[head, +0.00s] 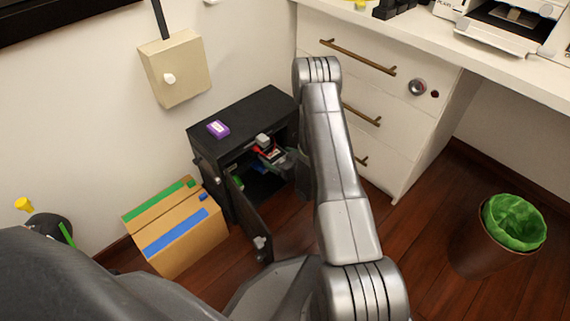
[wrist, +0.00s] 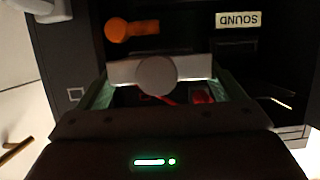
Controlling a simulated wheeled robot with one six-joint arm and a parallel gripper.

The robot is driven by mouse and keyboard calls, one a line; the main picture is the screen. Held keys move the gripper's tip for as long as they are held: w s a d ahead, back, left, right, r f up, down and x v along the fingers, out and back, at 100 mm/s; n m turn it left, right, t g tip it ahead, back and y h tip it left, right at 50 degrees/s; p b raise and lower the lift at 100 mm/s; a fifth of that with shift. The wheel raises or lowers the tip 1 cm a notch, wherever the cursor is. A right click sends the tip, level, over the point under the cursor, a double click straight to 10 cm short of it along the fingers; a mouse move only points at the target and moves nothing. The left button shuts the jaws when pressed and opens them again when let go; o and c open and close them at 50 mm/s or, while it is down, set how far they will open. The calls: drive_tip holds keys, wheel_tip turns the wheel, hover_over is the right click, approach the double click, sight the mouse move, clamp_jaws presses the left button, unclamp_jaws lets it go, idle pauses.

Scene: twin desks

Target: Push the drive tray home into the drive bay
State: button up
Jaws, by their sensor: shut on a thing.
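My gripper (wrist: 160,90) has its two greenish fingers on either side of a pale bar with a round grey knob, which looks like the front of the drive tray (wrist: 193,68). It is shut on that bar. Behind it is the dark inside of the open black cabinet (head: 210,147), which seems to hold the drive bay. In the head view my gripper (head: 282,160) is at the cabinet's opening, partly hidden by my arm. How deep the tray sits is not clear. Red parts show between the fingers in the wrist view.
The cabinet door (head: 250,215) hangs open toward the front. A cardboard box (head: 185,245) stands left of it, and the white desk drawers (head: 400,130) to the right. A purple box (head: 218,129) lies on top. An orange knob (wrist: 118,30) and a SOUND label (wrist: 239,20) show inside.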

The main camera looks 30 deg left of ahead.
sight(268, 152)
drive_tip(key=shift+w+a+r, duration=0.1)
drive_tip(key=shift+w+a, duration=0.1)
drive_tip(key=shift+a, duration=0.35)
drive_tip(key=shift+b, duration=0.3)
idle(0.6)
drive_tip(key=shift+w+a, duration=0.25)
drive_tip(key=shift+a, duration=0.7)
drive_tip(key=shift+w+a, duration=0.3)
drive_tip(key=shift+a, duration=0.65)
drive_tip(key=shift+w+a, duration=0.25)
drive_tip(key=shift+a, duration=0.7)
drive_tip(key=o, duration=0.9)
drive_tip(key=shift+d, duration=0.15)
drive_tip(key=p+v, duration=0.4)
drive_tip(key=v, duration=0.9)
drive_tip(key=shift+s+d+p, duration=0.2)
drive_tip(key=shift+d+p, duration=0.1)
drive_tip(key=shift+c, duration=0.4)
